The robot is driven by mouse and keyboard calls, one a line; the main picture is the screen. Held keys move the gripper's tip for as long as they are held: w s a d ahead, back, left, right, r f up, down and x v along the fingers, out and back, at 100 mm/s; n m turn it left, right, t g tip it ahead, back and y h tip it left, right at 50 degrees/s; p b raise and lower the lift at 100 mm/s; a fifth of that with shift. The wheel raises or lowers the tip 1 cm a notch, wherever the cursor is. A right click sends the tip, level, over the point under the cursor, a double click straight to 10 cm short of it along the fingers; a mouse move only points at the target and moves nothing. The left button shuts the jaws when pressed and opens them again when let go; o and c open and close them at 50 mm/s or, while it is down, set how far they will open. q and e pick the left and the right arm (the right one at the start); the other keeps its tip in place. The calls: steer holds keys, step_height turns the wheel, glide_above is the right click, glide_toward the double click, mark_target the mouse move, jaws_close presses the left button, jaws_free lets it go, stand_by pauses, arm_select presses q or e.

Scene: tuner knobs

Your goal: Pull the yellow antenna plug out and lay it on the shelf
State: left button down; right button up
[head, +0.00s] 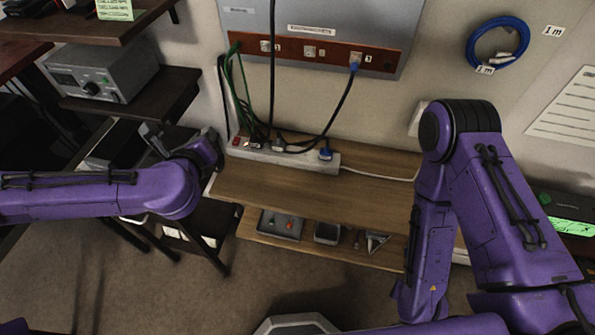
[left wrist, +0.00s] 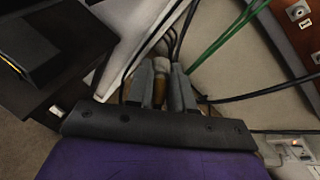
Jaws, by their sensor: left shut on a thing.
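My left gripper (left wrist: 165,72) is shut on a yellow-brown piece with a pale collar, which I take as the yellow antenna plug (left wrist: 160,92). It sits between the two grey fingers in the left wrist view. Whether the plug is still seated in anything is unclear. In the head view my left wrist (head: 205,150) is beside the left end of the white power strip; the fingertips and plug cannot be made out there. The wooden shelf (head: 300,192) is below the panel, with the strip along its back. My right arm is in view, but its gripper is not.
Black, green and blue-ended cables hang from the brown socket strip (head: 310,51) to the power strip (head: 275,154). A lower shelf holds a grey tray (head: 283,222), a small box (head: 327,233) and a triangular stand (head: 375,240). The upper wooden shelf's front is clear. Dark side shelves stand left.

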arm_select(q)
steer(key=s+d+f+m+g, duration=0.1)
steer(key=d+f+m, duration=0.2)
steer(key=d, duration=0.2)
steer(key=s+d+f+m+g, duration=0.1)
steer(key=s+d+f+m, duration=0.1)
steer(key=d+f+m, duration=0.1)
steer(key=s+d+f+m+g, duration=0.1)
steer(key=s+d+f+m, duration=0.1)
steer(key=d+m, duration=0.3)
steer(key=shift+d+f+g+h, duration=0.2)
steer(key=shift+d+f, duration=0.1)
steer(key=shift+d, duration=0.5)
steer(key=shift+d+f+g+h, duration=0.1)
steer(key=shift+d+f+g, duration=0.15)
steer(key=shift+d, duration=0.5)
step_height(320, 180, down, 6)
steer(key=b, duration=0.4)
steer(key=shift+b, duration=0.4)
arm_select(e)
steer(key=f, duration=0.4)
steer(key=shift+w+a+f, duration=0.15)
steer(key=shift+w+f, duration=0.25)
arm_select(q)
steer(key=shift+f, duration=0.25)
arm_select(e)
steer(key=shift+f, duration=0.25)
